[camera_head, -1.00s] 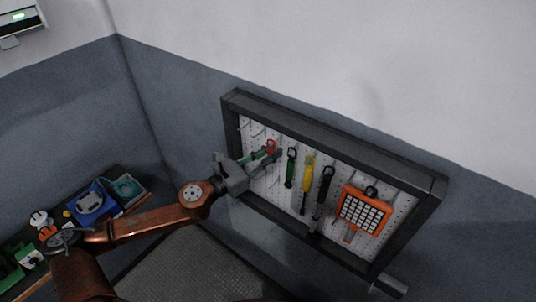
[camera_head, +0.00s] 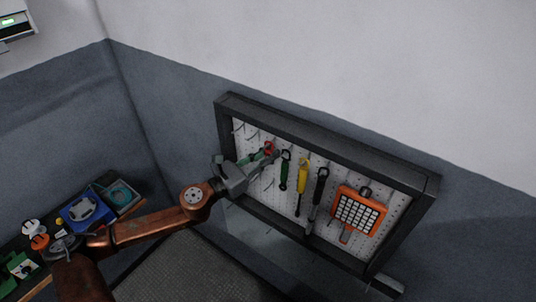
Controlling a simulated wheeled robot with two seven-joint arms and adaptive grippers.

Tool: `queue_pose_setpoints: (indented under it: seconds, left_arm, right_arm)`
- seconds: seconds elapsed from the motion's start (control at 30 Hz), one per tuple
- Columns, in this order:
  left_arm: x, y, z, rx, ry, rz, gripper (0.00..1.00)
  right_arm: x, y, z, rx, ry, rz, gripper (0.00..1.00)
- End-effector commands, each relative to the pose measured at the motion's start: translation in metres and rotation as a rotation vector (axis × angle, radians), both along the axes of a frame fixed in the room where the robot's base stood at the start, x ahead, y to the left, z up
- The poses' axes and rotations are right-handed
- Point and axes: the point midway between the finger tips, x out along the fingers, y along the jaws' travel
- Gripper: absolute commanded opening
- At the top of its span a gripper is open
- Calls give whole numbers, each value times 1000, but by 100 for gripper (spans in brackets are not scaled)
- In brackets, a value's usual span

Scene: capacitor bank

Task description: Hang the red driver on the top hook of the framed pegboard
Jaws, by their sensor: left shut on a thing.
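The framed pegboard (camera_head: 327,138) hangs on the wall, with a dark frame and a white perforated panel. My left gripper (camera_head: 262,160) is at the left part of the panel, shut on the red driver (camera_head: 269,147). Only the driver's red ringed end shows past the fingers; the rest is hidden by the gripper. Bare hooks (camera_head: 239,129) stick out at the panel's upper left, left of the driver. I cannot tell whether the driver touches a hook. My right gripper is not in view.
A green driver (camera_head: 284,172), a yellow driver (camera_head: 302,176) and a black tool (camera_head: 318,191) hang right of my gripper. An orange gridded device (camera_head: 358,211) hangs farther right. A bench with a blue item (camera_head: 87,210) stands at lower left.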

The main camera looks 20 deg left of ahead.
Motion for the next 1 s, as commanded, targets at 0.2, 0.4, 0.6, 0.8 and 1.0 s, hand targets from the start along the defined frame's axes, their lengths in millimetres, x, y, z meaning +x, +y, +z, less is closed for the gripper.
queue_pose_setpoints:
  seconds: [0.2, 0.4, 0.6, 0.8, 1.0]
  left_arm:
    - [0, 0, -1, -1, 3, 1, 0]
    - [0, 0, -1, -1, 3, 1, 23]
    - [1, 0, -1, -1, 3, 1, 35]
    - [0, 1, -1, -1, 3, 1, 35]
    - [-5, 4, -2, 0, 4, 2, 35]
  right_arm:
    - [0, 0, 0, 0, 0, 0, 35]
    - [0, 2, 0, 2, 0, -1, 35]
    - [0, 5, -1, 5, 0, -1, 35]
    - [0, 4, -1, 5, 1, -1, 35]
    - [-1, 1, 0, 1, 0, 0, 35]
